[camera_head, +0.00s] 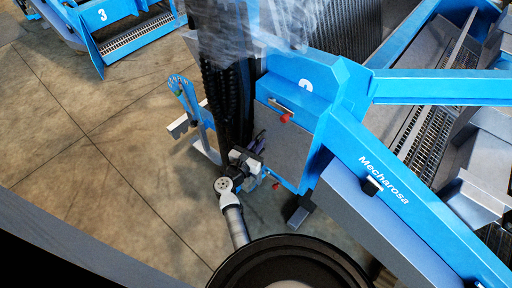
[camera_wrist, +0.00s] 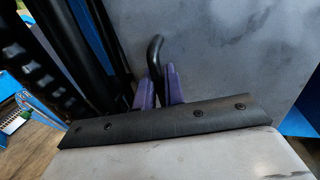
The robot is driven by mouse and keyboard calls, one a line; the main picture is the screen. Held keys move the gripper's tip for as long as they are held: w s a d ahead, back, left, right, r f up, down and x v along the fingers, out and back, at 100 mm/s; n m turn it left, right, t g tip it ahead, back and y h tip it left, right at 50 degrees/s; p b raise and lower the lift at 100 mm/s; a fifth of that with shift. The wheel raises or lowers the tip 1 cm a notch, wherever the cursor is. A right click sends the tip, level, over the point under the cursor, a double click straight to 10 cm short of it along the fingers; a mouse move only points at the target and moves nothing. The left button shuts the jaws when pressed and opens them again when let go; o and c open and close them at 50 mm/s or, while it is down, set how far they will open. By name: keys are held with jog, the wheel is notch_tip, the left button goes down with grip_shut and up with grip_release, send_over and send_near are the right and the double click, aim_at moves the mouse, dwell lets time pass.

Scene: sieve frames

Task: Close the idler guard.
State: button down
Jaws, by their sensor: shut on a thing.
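The grey panel (camera_head: 290,138) in the blue frame appears to be the idler guard. In the head view my gripper (camera_head: 250,163) is low at its left edge, and small fittings there hide the exact contact. In the wrist view my gripper (camera_wrist: 159,78) has its two purple fingers on either side of a black hooked handle (camera_wrist: 155,47), shut on it. A smooth grey panel also fills the wrist view's upper right (camera_wrist: 235,50). A black strip with several bolts (camera_wrist: 165,121) crosses in front of the fingers. The guard's exact angle cannot be told.
A black ribbed belt or chain (camera_head: 230,100) runs upright left of the panel. A red knob (camera_head: 286,117) sits near the panel's top. A blue bracket (camera_head: 190,105) stands to the left. The tiled floor (camera_head: 100,150) further left is clear.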

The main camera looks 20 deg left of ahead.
jog(key=shift+w+r, duration=0.1)
jog(key=shift+w, duration=0.05)
jog(key=c, duration=1.6)
grip_release()
jog(key=shift+w, duration=0.1)
jog(key=shift+s+a+b, duration=0.35)
jog(key=shift+s+b, duration=0.15)
jog(key=shift+s, duration=1.8)
jog(key=shift+s+a+b, duration=0.4)
jog(key=shift+s+b, duration=0.05)
jog(key=shift+s, duration=1.8)
jog(key=shift+s+a+b, duration=0.35)
jog(key=shift+s+b, duration=0.15)
jog(key=shift+s, duration=1.8)
